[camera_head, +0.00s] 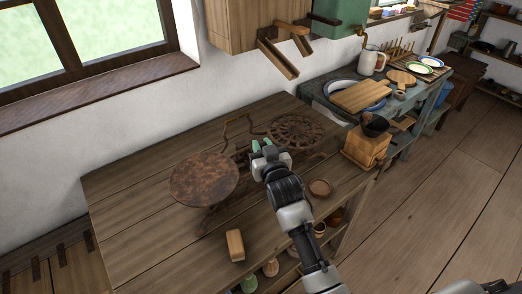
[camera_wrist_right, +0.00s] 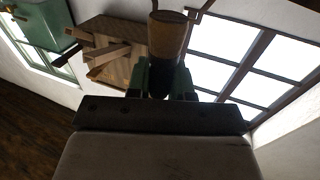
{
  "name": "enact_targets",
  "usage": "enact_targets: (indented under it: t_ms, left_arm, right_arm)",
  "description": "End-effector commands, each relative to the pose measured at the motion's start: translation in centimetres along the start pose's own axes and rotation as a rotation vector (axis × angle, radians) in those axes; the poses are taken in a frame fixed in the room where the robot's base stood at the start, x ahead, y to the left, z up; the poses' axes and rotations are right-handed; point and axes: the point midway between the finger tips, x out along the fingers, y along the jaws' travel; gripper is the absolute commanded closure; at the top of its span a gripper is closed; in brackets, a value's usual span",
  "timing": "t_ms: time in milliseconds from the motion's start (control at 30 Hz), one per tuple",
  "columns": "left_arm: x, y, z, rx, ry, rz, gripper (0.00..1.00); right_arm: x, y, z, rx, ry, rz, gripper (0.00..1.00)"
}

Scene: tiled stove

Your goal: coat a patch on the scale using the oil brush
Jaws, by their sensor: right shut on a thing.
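The old rusty scale stands on the wooden table, with a round flat brown plate (camera_head: 203,178) on the left and an openwork round plate (camera_head: 297,130) on the right. My right gripper (camera_head: 262,147) is over the middle of the scale, between the two plates. In the right wrist view, its green fingers (camera_wrist_right: 166,80) are shut on a brown, round wooden piece with a dark lower part, which looks like the oil brush (camera_wrist_right: 168,38). The brush can hardly be made out in the head view, and its bristles cannot be told. My left gripper is not in view.
A wooden grinder (camera_head: 366,147) stands at the right end. The table's left part (camera_head: 125,205) is clear.

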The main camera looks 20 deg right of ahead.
Motion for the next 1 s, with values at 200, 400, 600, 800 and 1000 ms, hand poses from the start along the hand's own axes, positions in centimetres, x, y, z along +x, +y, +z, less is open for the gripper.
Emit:
enact_targets:
  t_ms: [200,400,600,800,1000]
  left_arm:
    - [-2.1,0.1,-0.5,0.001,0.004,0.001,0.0]
    - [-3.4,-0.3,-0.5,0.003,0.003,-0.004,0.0]
    - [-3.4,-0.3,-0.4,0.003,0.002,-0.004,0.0]
    - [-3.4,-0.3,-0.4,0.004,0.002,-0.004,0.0]
    - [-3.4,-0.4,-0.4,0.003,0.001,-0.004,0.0]
  right_arm:
    - [0.6,0.2,-2.5,0.0,0.001,0.0,1.0]
    - [1.0,0.4,-3.9,0.0,0.001,0.0,1.0]
    - [1.1,0.5,-4.0,0.001,0.0,-0.001,1.0]
    - [1.1,0.4,-4.0,0.001,0.0,-0.001,1.0]
    - [1.1,0.4,-4.0,0.0,0.0,-0.001,1.0]
